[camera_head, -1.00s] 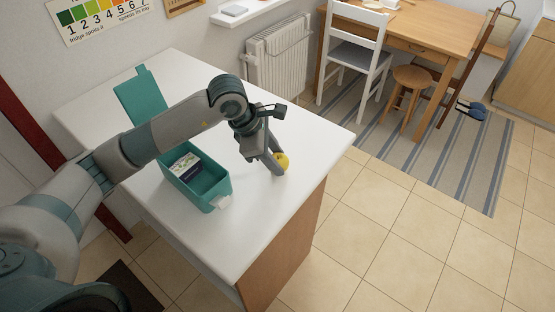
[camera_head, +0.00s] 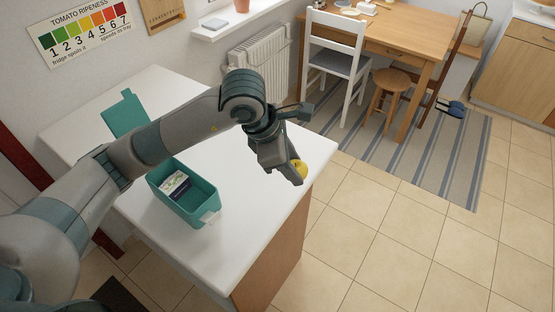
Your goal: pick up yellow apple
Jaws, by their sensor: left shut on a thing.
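The yellow apple (camera_head: 301,169) shows at the right edge of the white counter, partly hidden by my left gripper (camera_head: 297,172). My left gripper is shut on the apple. The arm reaches in from the left across the counter. Whether the apple is clear of the counter top is hard to tell from this angle. My right gripper does not show.
A teal box (camera_head: 203,213) with a small packet (camera_head: 174,185) inside stands on the white counter (camera_head: 245,215), left of the apple. A white chair (camera_head: 336,62), stool (camera_head: 387,84) and wooden table (camera_head: 420,42) lie beyond.

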